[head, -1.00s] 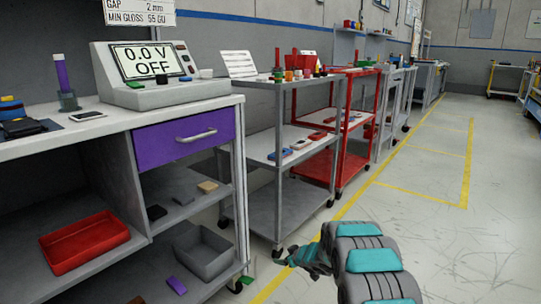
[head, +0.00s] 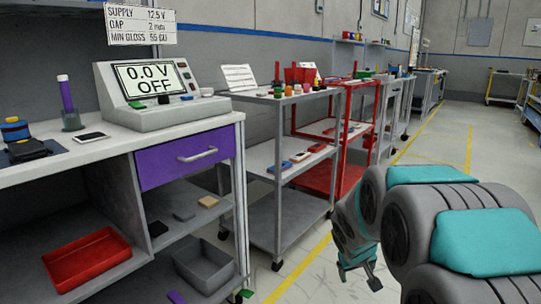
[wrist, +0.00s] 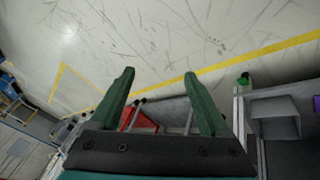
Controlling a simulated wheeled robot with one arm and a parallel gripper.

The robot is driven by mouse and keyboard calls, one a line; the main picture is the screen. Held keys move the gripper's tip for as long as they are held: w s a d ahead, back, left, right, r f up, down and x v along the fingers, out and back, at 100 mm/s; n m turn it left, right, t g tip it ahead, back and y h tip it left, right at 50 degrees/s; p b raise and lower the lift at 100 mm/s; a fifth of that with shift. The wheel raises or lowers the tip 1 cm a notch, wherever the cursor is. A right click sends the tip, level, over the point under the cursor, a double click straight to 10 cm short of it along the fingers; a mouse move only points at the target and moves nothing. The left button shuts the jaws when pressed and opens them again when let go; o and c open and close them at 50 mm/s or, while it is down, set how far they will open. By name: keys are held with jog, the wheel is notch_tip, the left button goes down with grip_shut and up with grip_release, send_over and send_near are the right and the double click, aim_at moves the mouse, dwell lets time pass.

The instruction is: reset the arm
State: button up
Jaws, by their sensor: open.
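My gripper (head: 359,273) hangs low over the floor at the lower right of the head view, at the end of my grey and teal arm. In the wrist view my gripper (wrist: 160,98) shows two dark green fingers spread wide apart. Nothing is between the fingers but a view of the floor and shelving beyond. The gripper is apart from the benches and carts.
A grey workbench with a purple drawer (head: 186,153) and a power supply (head: 155,92) stands at left. A red tray (head: 87,262) lies on its lower shelf. A grey cart (head: 283,212) and red cart stand beyond. Open floor (head: 440,150) lies right of the yellow line.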

jog(key=s+a+r+g+y, duration=0.1)
jog(key=s+a+r+g, duration=0.1)
jog(key=s, duration=1)
jog(key=s+a+r+m+g+y+p, duration=0.1)
jog(key=s+a+r+g, duration=0.1)
jog(key=s, duration=1.1)
jog(key=s+a+r+g+p, duration=0.1)
jog(key=s+a+r+g, duration=0.1)
jog(key=s, duration=1)
jog(key=shift+s+a+m+g+y, duration=0.2)
jog(key=shift+a+m+g+y, duration=0.15)
jog(key=shift+a, duration=0.5)
